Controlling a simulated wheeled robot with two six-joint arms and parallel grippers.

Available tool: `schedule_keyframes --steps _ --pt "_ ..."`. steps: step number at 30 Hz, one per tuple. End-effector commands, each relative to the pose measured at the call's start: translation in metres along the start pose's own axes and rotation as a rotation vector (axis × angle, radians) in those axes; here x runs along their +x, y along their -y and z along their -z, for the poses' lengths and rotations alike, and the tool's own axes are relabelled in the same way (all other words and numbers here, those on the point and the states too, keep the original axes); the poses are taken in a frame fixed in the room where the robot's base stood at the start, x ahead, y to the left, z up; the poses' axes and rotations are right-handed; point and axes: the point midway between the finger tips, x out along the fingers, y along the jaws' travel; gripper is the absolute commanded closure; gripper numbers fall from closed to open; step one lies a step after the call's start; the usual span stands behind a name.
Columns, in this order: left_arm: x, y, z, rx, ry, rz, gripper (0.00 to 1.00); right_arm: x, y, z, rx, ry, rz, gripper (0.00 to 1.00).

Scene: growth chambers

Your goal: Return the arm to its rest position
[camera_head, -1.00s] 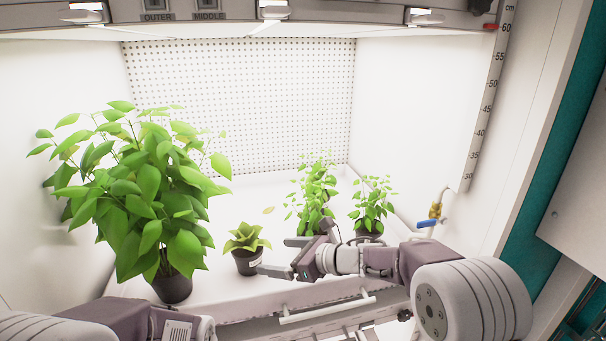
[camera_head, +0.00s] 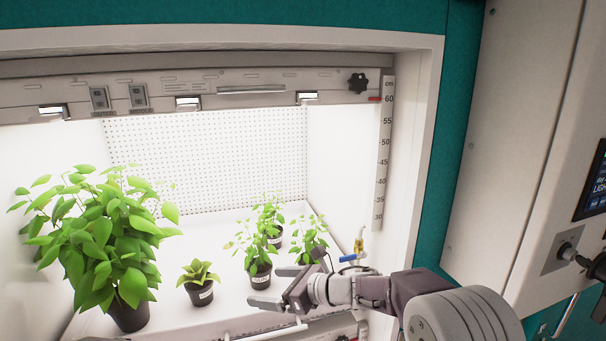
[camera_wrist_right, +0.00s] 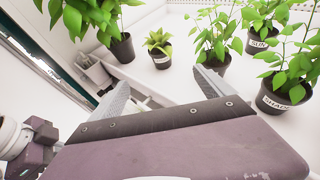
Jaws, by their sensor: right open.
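My right arm (camera_head: 385,292) comes in from the lower right, in front of the chamber opening. Its gripper (camera_head: 268,286) is open and empty, near the front of the white shelf and just right of the small rosette plant (camera_head: 199,283). In the right wrist view the two fingers (camera_wrist_right: 168,88) are spread with nothing between them. The rosette plant's pot stands beyond them in the right wrist view (camera_wrist_right: 160,58). My left gripper is not in view in the head view.
A large leafy plant (camera_head: 98,240) stands at the left of the shelf. Several smaller potted plants (camera_head: 258,262) stand right of centre; two pots in the wrist view carry labels, one reading SHADE (camera_wrist_right: 280,102).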

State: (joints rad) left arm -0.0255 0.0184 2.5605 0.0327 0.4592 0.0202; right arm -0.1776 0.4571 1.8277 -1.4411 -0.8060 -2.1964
Motion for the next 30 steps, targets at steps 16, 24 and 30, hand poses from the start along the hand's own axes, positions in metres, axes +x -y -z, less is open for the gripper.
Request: schedule_keyframes --steps 16,24,30 --pt "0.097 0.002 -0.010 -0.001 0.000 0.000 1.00 -0.072 0.075 0.111 0.773 0.135 0.498 0.08" --pt "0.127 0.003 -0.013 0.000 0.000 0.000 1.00 -0.155 0.050 0.290 2.105 0.404 1.057 0.08" --pt "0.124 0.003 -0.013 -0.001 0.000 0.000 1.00 -0.197 -0.062 0.384 -2.295 -0.668 -1.255 0.08"
